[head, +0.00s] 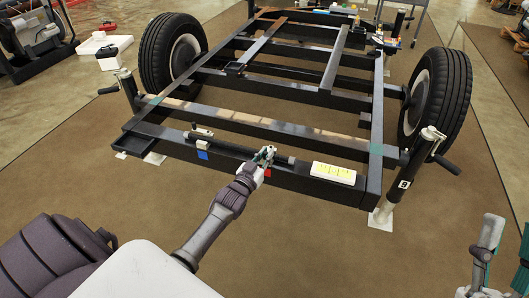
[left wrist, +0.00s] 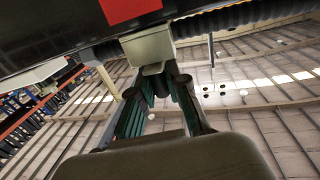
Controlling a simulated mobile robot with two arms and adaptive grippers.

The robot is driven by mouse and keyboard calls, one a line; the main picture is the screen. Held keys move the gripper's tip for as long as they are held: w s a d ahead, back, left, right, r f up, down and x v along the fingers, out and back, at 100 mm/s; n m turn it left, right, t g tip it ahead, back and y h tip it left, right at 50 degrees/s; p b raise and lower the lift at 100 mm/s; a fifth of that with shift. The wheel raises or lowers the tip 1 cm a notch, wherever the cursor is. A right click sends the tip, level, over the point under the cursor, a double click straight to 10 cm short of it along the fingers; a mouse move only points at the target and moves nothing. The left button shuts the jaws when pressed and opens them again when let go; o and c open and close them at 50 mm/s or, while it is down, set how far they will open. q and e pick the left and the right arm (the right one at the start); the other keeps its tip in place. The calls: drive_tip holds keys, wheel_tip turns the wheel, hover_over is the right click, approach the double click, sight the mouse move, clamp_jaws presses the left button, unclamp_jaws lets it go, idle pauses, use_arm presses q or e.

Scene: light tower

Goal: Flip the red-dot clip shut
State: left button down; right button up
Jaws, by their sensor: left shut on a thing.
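The red-dot clip is a small pale grey clip beside the red square (head: 267,172) on the front beam of the black trailer frame. In the head view my left gripper (head: 265,153) covers most of it. In the left wrist view the clip (left wrist: 148,46) sits against the dark ribbed hose, close to the red square (left wrist: 127,9). My left gripper (left wrist: 154,74) is shut on the clip's lower end there. I cannot tell how far the clip's lid is closed. My right gripper (head: 507,234) is at the lower right edge, with its fingers apart and empty, partly cut off.
A second clip (head: 202,142) stands by a blue square (head: 203,154) on the same beam. A white block with yellow labels (head: 333,173) lies right of my left gripper. Black wheels (head: 438,95) and a jack post (head: 400,190) flank the frame. The brown floor in front is clear.

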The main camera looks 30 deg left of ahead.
use_arm(q)
drive_tip(key=shift+r, duration=0.1)
drive_tip(key=c, duration=1.1)
unclamp_jaws()
drive_tip(key=shift+c, duration=0.2)
drive_tip(key=s+d, duration=0.1)
drive_tip(key=s, duration=1.1)
drive_tip(key=shift+d, duration=0.1)
